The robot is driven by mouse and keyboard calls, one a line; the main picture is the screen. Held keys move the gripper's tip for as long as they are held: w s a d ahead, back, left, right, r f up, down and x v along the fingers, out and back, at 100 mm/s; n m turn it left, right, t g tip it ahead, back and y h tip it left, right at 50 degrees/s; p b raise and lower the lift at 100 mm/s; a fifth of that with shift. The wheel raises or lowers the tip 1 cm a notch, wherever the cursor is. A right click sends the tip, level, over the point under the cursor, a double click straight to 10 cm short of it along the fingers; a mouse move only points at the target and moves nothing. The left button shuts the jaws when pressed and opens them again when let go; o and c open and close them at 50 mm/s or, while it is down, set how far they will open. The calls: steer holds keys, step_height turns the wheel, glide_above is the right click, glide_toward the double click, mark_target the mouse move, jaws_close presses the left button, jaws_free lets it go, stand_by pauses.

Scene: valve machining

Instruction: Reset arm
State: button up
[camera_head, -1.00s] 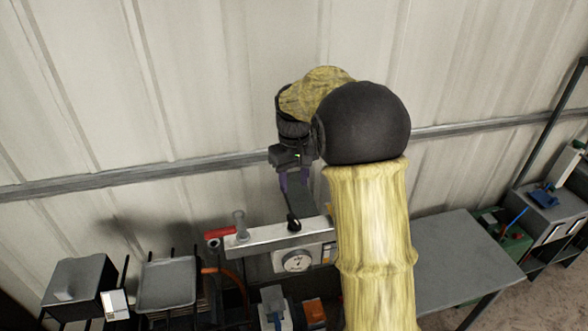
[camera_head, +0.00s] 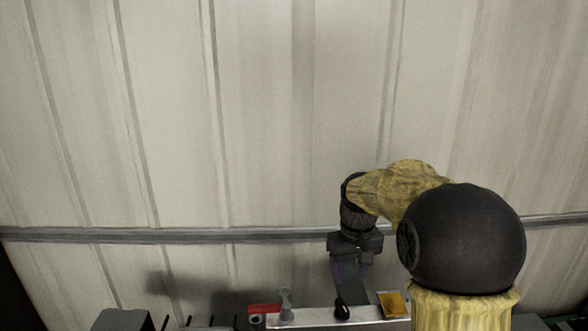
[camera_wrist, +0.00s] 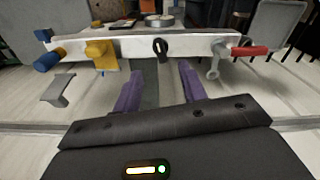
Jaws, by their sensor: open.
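My gripper (camera_head: 351,274) is in front of the ribbed wall, just above a pale horizontal bar (camera_head: 318,317). Its purple fingers also show in the wrist view (camera_wrist: 159,88), spread apart with nothing between them. In the wrist view the bar (camera_wrist: 135,48) lies beyond the fingertips. A black part (camera_wrist: 160,48) on the bar is in line with the gap between the fingers, and I see no contact. My yellow-sleeved arm with its black joint fills the right side of the head view.
The bar carries a red-handled part (camera_wrist: 243,51), a grey part (camera_wrist: 216,60), a yellow part (camera_wrist: 101,55) and a blue part (camera_wrist: 48,61). A round gauge (camera_wrist: 159,20) is beyond it. A rail (camera_head: 170,236) crosses the wall. The upper wall area is clear.

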steer(key=s+f+m+t, duration=0.1)
steer(key=s+f, duration=0.3)
steer(key=s, duration=0.4)
steer(key=s+f+m+t, duration=0.1)
steer(key=s+f, duration=0.4)
steer(key=s, duration=0.4)
steer(key=shift+s+f, duration=0.2)
steer(key=shift+s, duration=0.1)
stand_by(2.2)
